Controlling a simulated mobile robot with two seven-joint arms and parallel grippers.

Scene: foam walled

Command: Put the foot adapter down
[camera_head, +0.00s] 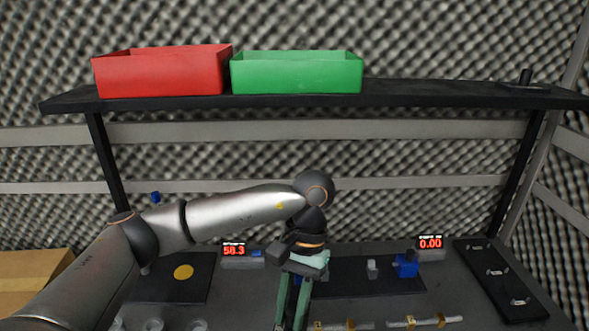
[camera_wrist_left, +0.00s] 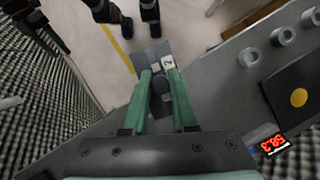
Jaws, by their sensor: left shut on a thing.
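My left gripper (camera_head: 291,312) points down at the bottom middle of the head view, with its green fingers close together. In the left wrist view the left gripper (camera_wrist_left: 159,78) is shut on the foot adapter (camera_wrist_left: 150,56), a grey block with a white label marked 2 and a dark round part between the fingers. The adapter does not show in the head view. In the wrist view it appears in front of the table's edge, with pale floor behind it. Dark and green parts at the upper left of that view look like my right gripper (camera_wrist_left: 40,35); its jaws are unclear.
A black mat with a yellow disc (camera_head: 184,272) lies left, beside a display reading 58.3 (camera_head: 234,250). A blue device (camera_head: 407,265) stands right, near a 0.00 display (camera_head: 430,243). Several pale rings (camera_head: 153,325) line the front. Red (camera_head: 160,75) and green (camera_head: 297,75) bins sit above.

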